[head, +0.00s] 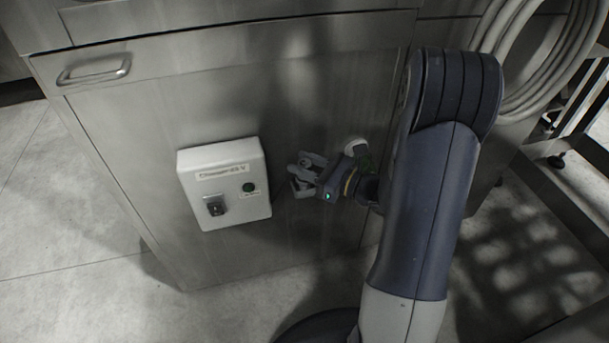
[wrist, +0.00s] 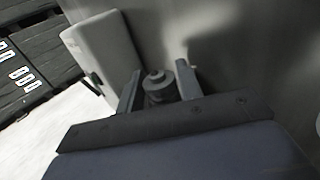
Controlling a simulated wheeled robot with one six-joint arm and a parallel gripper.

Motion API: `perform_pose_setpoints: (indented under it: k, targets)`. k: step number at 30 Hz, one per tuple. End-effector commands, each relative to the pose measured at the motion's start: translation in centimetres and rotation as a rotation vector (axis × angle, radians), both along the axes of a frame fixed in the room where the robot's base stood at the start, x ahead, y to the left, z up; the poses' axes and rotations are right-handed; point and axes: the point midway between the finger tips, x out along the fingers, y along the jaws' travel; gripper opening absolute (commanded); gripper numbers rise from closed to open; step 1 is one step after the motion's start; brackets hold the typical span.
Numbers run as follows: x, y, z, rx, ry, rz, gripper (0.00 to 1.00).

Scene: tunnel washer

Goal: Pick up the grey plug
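The grey plug (wrist: 158,88) shows in the wrist view as a short stepped cylinder with a narrower round top. It sits between the two fingers of my gripper (wrist: 156,74). The fingers stand apart on either side of it, with a small gap at the left finger; whether the right finger touches it I cannot tell. In the head view my gripper (head: 302,174) is near the steel cabinet front, right of the white control box. The plug cannot be clearly made out there, as the gripper covers that spot.
The white control box (head: 225,185) with a dark switch and a green button is mounted on the steel cabinet (head: 130,130), close to my gripper's left. A drawer handle (head: 93,73) is at upper left. A coiled pale hose (head: 530,75) hangs at upper right. Floor is clear at left.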

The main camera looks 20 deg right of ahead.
Motion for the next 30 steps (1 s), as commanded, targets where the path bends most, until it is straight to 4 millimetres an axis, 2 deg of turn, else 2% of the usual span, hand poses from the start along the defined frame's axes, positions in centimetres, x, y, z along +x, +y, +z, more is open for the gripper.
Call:
perform_pose_setpoints:
  k: [7,18,30]
  targets:
    - [0.06,0.06,0.05,0.0,0.0,0.0,0.33]
    - [0.04,0.04,0.06,0.001,-0.001,0.0,0.04]
    - [-0.23,0.04,0.76,0.001,-0.001,0.0,0.04]
